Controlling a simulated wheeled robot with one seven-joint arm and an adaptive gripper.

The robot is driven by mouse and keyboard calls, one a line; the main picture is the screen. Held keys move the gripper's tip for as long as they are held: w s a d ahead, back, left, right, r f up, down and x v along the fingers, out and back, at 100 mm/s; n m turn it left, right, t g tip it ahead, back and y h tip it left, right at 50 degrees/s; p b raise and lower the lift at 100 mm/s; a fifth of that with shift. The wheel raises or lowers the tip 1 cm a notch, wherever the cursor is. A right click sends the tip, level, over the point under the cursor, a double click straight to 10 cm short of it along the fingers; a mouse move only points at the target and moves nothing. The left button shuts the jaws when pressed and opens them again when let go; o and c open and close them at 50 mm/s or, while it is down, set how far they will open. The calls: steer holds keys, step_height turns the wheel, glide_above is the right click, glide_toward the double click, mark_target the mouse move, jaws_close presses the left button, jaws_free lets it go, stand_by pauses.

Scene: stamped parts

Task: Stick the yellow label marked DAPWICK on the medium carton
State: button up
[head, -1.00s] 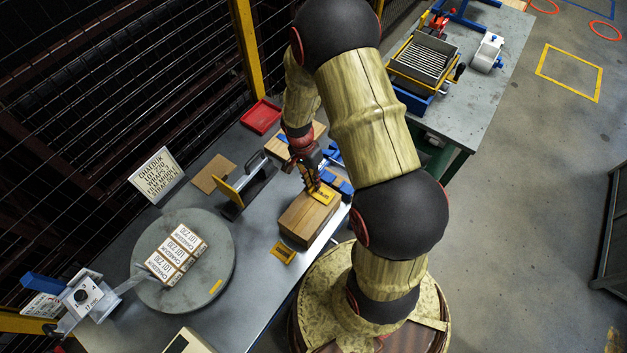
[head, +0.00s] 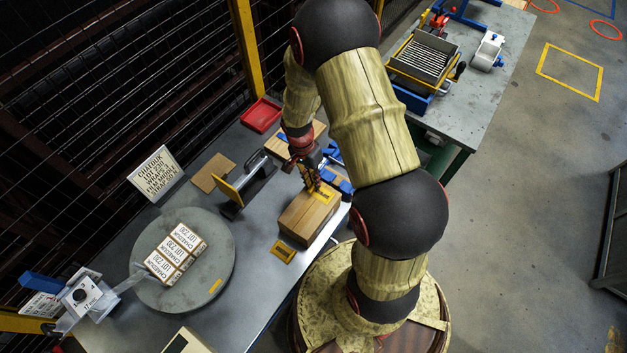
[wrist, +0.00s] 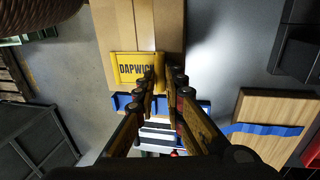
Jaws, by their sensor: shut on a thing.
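The yellow label marked DAPWICK (wrist: 136,68) lies at the near end of the top of a brown carton (wrist: 146,25) in the wrist view. In the head view the carton (head: 307,219) stands on the bench, with the label (head: 323,194) on its far end. My gripper (wrist: 164,74) is shut on the label's right end, with the fingers partly hiding it. In the head view my gripper (head: 313,186) points down at the carton. Whether the label touches the carton all over cannot be told.
A turntable (head: 218,275) with wrapped white cartons (head: 175,254) is at left. A red tray (head: 261,115) sits farther back.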

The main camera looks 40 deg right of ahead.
stand_by(0.3)
steer(key=o, duration=0.8)
steer(key=shift+c, duration=0.2)
steer(key=v, duration=1.1)
steer(key=shift+r, duration=0.4)
steer(key=shift+w, duration=0.1)
